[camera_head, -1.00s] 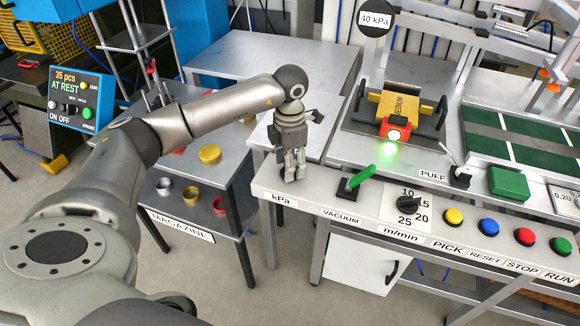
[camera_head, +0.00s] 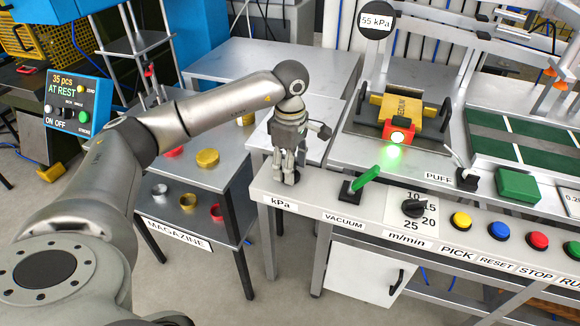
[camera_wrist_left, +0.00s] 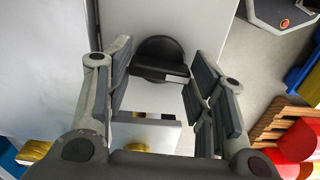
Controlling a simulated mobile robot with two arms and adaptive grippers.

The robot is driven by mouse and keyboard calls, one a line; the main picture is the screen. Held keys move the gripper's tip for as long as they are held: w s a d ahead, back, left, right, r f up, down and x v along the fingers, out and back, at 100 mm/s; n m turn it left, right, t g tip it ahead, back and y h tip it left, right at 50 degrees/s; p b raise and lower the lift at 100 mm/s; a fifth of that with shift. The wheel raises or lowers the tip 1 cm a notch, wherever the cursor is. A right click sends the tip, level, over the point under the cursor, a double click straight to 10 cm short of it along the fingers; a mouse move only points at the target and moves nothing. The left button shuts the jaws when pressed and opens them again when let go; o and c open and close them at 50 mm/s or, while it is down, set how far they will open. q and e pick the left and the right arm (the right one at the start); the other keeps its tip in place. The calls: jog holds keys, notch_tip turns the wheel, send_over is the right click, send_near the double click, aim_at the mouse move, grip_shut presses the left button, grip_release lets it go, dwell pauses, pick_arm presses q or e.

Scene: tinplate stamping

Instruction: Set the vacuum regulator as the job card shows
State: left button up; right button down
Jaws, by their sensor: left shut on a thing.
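The vacuum regulator is a black round knob (camera_wrist_left: 160,48) with a bar grip, seen between my fingers in the left wrist view. In the head view it sits behind the kPa label (camera_head: 282,202) at the panel's left end, mostly hidden by my fingers. My left gripper (camera_head: 285,176) points down and is shut on this knob. The round gauge display (camera_head: 376,22) reads 55 kPa. No job card can be made out clearly. My right gripper is not in view.
A green-handled vacuum lever (camera_head: 365,182) stands just right of my gripper. Further right are the m/min dial (camera_head: 413,208) and several coloured buttons. A yellow block marked MEDIUM (camera_head: 398,108) sits in a holder behind. The magazine table (camera_head: 172,215) is at left.

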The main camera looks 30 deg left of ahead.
pick_arm(q)
jog(key=shift+r+m, duration=0.1)
jog(key=shift+m, duration=0.4)
jog(key=o, duration=1)
notch_tip(320, 180, up, 12)
jog(key=shift+f, duration=0.1)
dwell(0.5)
